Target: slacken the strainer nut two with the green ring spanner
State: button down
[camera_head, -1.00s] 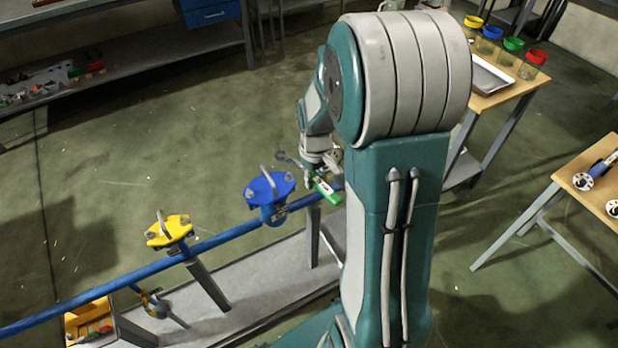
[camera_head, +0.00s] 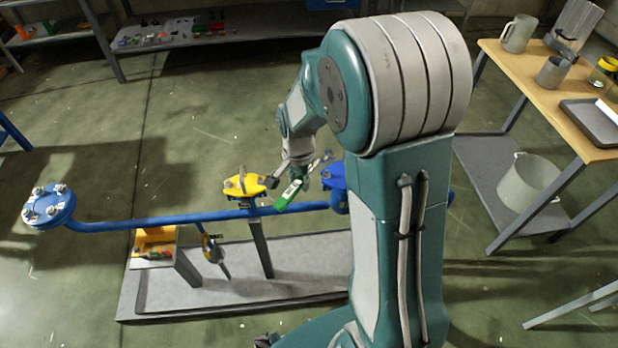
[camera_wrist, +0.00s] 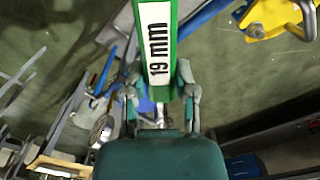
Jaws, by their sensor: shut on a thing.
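My gripper (camera_head: 302,176) is shut on the green spanner (camera_head: 288,194), whose green handle reads "19 mm" in the wrist view (camera_wrist: 158,40). In the head view the handle points down and left, and a metal end (camera_head: 322,160) points up and right. A yellow strainer cover (camera_head: 246,186) with bolts stands on the blue pipe, just left of the spanner. Its edge also shows at the wrist view's top right (camera_wrist: 275,15). A blue strainer (camera_head: 336,176) is partly hidden behind my arm. I cannot tell which nut is number two.
The blue pipe (camera_head: 160,220) runs left to a bolted blue flange (camera_head: 40,212). A grey base tray (camera_head: 300,275) lies below. A yellow bin (camera_head: 155,245) and a hanging yellow-and-blue tool (camera_head: 212,248) are near it. A table (camera_head: 510,85) with vessels stands at right. Open floor lies behind the pipe.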

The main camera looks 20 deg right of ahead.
jog(key=shift+w+a, duration=0.1)
jog(key=shift+a, duration=0.55)
jog(key=shift+d+f, duration=0.1)
jog(key=shift+f, duration=3.6)
jog(key=shift+s+d+f+n, duration=0.1)
jog(key=shift+s+d+n, duration=0.35)
jog(key=shift+s, duration=0.2)
jog(key=shift+s+d+n, duration=0.45)
jog(key=shift+s, duration=0.15)
